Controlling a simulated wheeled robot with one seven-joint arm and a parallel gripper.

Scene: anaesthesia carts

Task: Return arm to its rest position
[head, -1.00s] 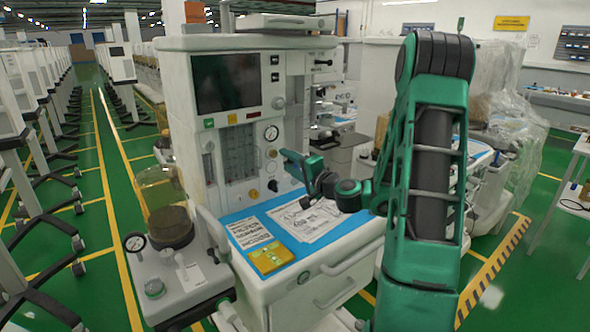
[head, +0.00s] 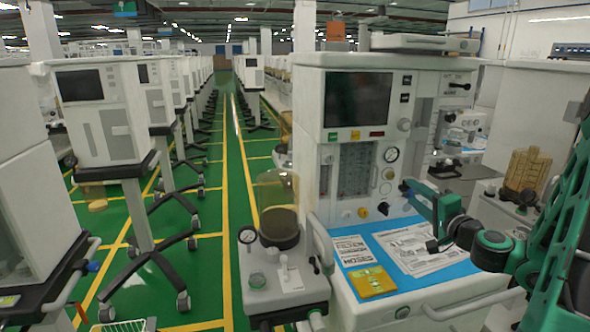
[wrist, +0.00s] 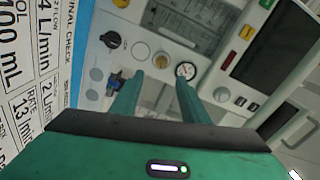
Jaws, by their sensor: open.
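My arm (head: 562,225) shows at the right edge of the head view, green and black, bent out over the cart's worktop. My gripper (wrist: 160,79) shows in the wrist view with two green fingers apart and nothing between them. The fingers point toward the front panel of the anaesthesia cart (head: 310,150), with its knobs and round gauge. I cannot tell the gap to the panel. In the head view the gripper is small and seen from the side, above the blue worktop mat (head: 347,257).
Printed sheets (head: 412,248) and a yellow card (head: 371,282) lie on the mat. A canister (head: 277,225) stands at the cart's left side. Rows of wheeled carts (head: 100,120) fill the left. A green aisle with yellow lines runs between. More equipment (head: 527,170) stands at right.

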